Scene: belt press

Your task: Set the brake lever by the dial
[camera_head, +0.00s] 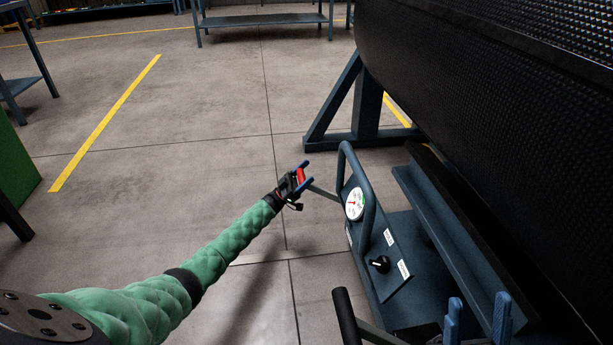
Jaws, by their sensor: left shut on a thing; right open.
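A steel lever (324,192) with a red grip (300,176) sticks out to the left from the blue control panel (378,236). My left gripper (303,181) is shut on the red grip. The round white dial (354,204) sits on the panel just right of this lever; its reading is too small to tell exactly. My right gripper (477,318) is open and empty at the bottom right, with its two blue fingers apart. A second lever with a black grip (345,316) stands at the bottom, left of my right gripper.
A blue tubular guard (366,185) arches beside the dial. A large black textured belt roll (490,90) fills the upper right above a blue frame (455,235).

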